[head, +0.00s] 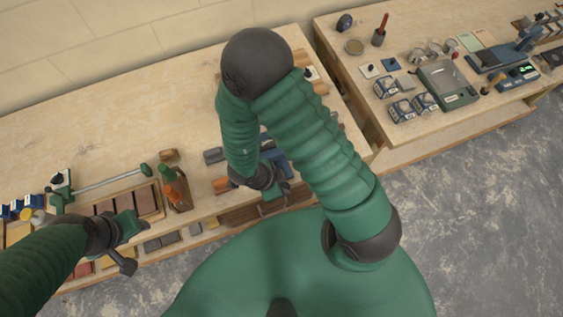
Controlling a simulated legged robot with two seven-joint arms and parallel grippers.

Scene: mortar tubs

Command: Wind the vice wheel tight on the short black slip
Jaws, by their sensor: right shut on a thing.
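A blue vice (276,160) stands at the front edge of the near bench, partly hidden behind my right arm. My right gripper (277,190) is at the vice's front, low by the bench edge, and is shut. What it holds is hidden by the gripper itself; by its place it appears to be the vice wheel. I cannot make out the short black slip; the vice jaws are mostly covered by my arm. My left gripper (136,226) hangs over the front of the bench at the left, apart from the vice, and its finger gap is unclear.
A second bench (340,36) at the right holds a green scale (447,84) and small boxes.

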